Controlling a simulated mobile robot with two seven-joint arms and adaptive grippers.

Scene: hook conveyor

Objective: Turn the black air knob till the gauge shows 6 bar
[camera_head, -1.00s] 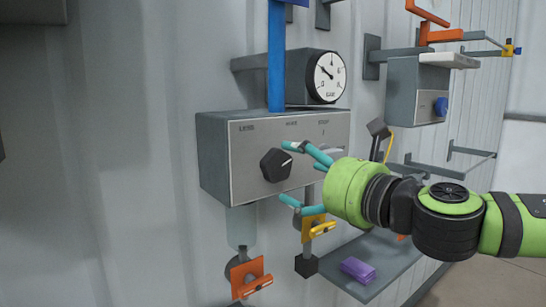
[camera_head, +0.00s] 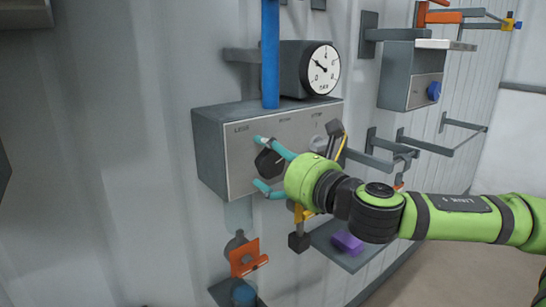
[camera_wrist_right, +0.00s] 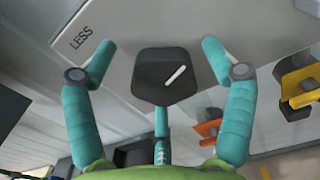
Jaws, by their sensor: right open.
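The black air knob (camera_head: 270,163) sits on the front of a grey control box (camera_head: 222,168) below a blue pipe. In the right wrist view the knob (camera_wrist_right: 166,76) has a white pointer line slanting toward the upper right. My right gripper (camera_head: 262,162) is open, with its teal fingers on either side of the knob; in the wrist view the fingertips (camera_wrist_right: 160,55) look apart from it. The round white gauge (camera_head: 320,70) is above the box; its needle points to the upper left, and its numbers are too small to read surely. My left gripper is not in view.
An orange valve handle (camera_head: 248,258) hangs below the box. A purple block (camera_head: 347,242) lies on a grey shelf at the lower right. A second box with a blue knob (camera_head: 433,91) is on the wall at the right.

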